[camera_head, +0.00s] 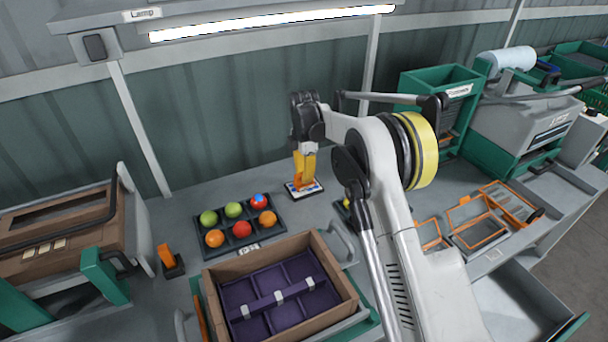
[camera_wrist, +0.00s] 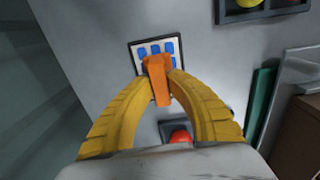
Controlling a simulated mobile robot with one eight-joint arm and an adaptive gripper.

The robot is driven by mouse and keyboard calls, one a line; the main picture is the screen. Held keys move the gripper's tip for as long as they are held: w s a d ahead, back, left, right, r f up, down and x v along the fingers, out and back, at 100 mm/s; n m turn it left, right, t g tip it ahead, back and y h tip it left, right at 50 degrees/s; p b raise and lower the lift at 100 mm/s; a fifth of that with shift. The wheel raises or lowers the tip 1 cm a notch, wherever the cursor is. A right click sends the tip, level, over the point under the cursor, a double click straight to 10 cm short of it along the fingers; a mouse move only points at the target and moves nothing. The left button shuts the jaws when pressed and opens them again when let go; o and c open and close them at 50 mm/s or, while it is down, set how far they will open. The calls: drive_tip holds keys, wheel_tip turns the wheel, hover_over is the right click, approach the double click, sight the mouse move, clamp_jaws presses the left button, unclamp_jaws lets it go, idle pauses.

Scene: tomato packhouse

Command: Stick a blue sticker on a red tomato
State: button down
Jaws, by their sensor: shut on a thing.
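My gripper (camera_head: 304,176) points down over the sticker sheet (camera_head: 291,189), its yellow fingers shut on an orange tool (camera_wrist: 158,80). In the wrist view, the sheet (camera_wrist: 135,48) carries rows of blue stickers (camera_wrist: 155,48), and the tool hides part of it. I cannot tell whether the tool touches the sheet. A dark tray (camera_head: 205,252) to the left holds green, orange and red tomatoes. The back-right red tomato (camera_head: 258,203) has a blue sticker (camera_head: 258,197) on it. The front-middle red tomato (camera_head: 242,230) shows no sticker.
A brown box (camera_head: 214,281) with purple compartments stands in front of the tray. An orange-topped item (camera_head: 166,255) on a black base stands left. Orange-framed clear cases (camera_head: 478,232) lie right of my arm. In the wrist view, a red round thing (camera_wrist: 180,136) sits on a dark base.

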drive_tip(key=shift+r, duration=0.15)
drive_tip(key=shift+r+p, duration=1.95)
drive_tip(key=shift+r, duration=1.45)
drive_tip(key=shift+s, duration=0.1)
